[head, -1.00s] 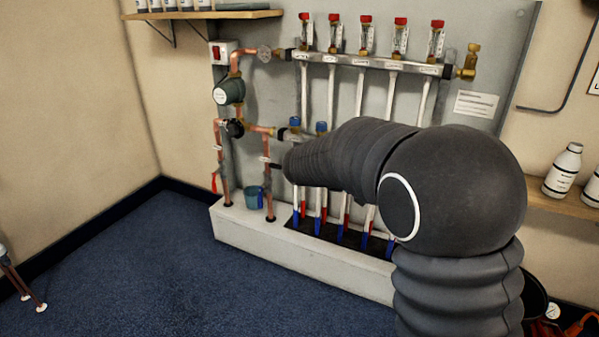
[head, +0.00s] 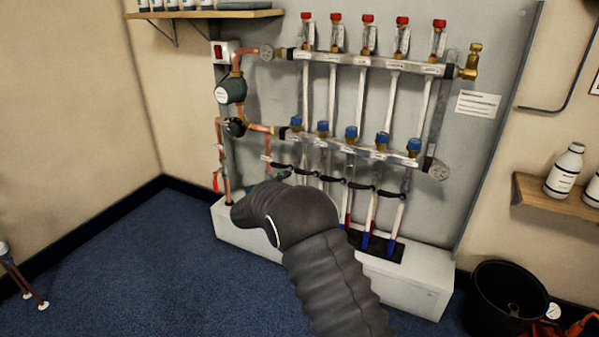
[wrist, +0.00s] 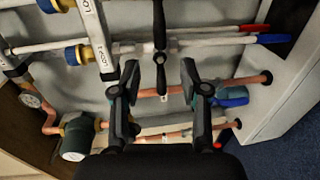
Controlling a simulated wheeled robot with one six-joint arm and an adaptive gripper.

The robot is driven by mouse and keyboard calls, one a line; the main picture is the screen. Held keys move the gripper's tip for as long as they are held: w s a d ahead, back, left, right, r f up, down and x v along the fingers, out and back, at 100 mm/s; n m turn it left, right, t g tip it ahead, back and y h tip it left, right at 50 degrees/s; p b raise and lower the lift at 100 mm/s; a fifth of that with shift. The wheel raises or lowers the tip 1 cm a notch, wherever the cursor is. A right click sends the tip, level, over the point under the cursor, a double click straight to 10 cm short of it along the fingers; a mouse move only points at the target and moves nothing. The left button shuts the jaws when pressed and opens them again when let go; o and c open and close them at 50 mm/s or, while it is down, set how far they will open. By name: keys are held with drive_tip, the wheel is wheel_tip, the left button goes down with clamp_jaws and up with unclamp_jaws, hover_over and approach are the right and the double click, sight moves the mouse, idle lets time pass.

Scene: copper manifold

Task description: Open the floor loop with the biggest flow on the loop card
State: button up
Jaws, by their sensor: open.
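The manifold's lower bar (head: 345,145) carries several blue-capped valves (head: 351,133). Black levers (head: 358,186) lie across the loop pipes below it. In the wrist view one black lever (wrist: 160,42) stands crosswise over a white pipe. My gripper (wrist: 160,76) is open, and the lever's lower end shows between its fingers; I cannot tell whether they touch it. In the head view my arm hides the gripper. A white card (head: 478,103) hangs on the panel at the right; its print is too small to read.
Copper pipes and a green pump (head: 230,91) stand at the left, with the pump also in the wrist view (wrist: 77,137). A black bucket (head: 505,300) stands at the right.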

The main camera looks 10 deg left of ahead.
sight(300, 171)
drive_tip(key=p+x, duration=0.1)
drive_tip(key=x, duration=0.9)
drive_tip(key=shift+w+d, duration=0.15)
drive_tip(key=shift+w, duration=0.15)
clamp_jaws()
drive_tip(key=shift+f, duration=0.1)
